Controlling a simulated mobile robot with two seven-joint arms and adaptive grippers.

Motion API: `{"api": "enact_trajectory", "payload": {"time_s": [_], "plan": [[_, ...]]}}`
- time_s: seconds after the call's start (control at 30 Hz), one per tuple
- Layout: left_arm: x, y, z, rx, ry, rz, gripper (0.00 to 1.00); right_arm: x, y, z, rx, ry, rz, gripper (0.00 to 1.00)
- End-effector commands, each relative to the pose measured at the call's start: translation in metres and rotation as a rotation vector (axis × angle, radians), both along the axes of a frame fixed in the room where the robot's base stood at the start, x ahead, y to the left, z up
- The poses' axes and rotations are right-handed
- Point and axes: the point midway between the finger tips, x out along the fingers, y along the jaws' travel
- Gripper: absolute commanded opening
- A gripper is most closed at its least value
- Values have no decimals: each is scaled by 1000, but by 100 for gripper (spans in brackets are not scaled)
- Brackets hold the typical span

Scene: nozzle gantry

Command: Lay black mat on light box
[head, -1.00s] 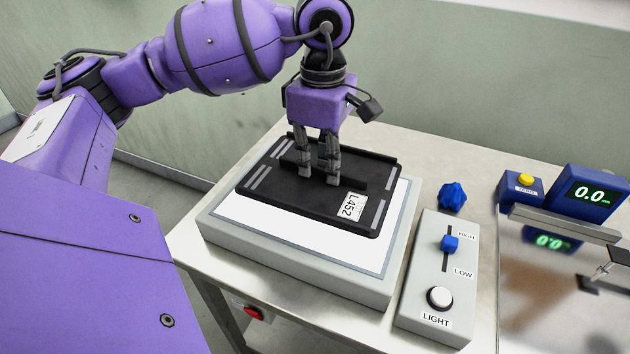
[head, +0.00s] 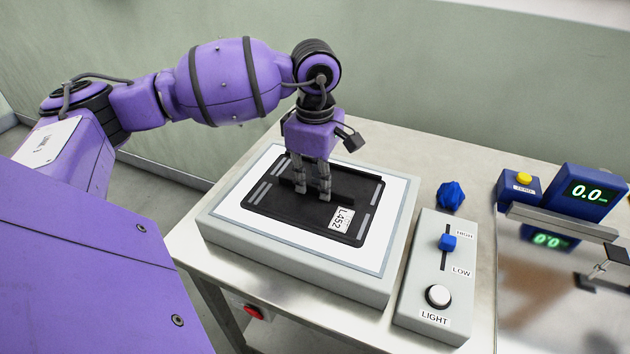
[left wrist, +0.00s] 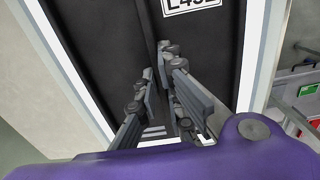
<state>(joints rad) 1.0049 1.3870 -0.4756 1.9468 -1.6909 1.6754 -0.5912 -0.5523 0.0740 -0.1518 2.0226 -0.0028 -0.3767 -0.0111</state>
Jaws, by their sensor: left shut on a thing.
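The black mat (head: 290,213), with grey strips and a label reading L452, lies over the white top of the light box (head: 250,235), or very close above it. White surface shows around all its sides. My left gripper (head: 312,197) points down at the mat's middle and is shut on a raised black rib of the mat. In the left wrist view the mat (left wrist: 105,45) fills much of the picture, with the fingers (left wrist: 165,95) on either side of the rib. My right gripper is not in view.
Right of the light box stands a control box (head: 425,292) with a blue slider and a white LIGHT button. A blue faceted object (head: 451,196) sits behind it. A blue display (head: 590,192) reading 0.0 and a yellow-buttoned box (head: 519,188) stand at the right.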

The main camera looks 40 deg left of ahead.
Motion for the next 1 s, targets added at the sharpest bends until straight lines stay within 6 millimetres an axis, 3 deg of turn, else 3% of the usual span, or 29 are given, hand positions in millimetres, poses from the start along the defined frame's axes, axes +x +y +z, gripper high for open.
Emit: {"api": "enact_trajectory", "payload": {"time_s": [0.07,0.1,0.23,0.57,0.77,1.0], "plan": [[0,0,-3,0,-1,0,0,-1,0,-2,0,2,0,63],[0,0,-4,0,1,0,10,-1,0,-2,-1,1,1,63],[0,0,-3,0,0,0,26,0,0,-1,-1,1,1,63],[0,0,-1,0,0,0,26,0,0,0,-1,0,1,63],[1,0,23,0,-3,0,26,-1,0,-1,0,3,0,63],[1,-1,75,-1,-3,-1,26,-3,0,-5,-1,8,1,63]]}}
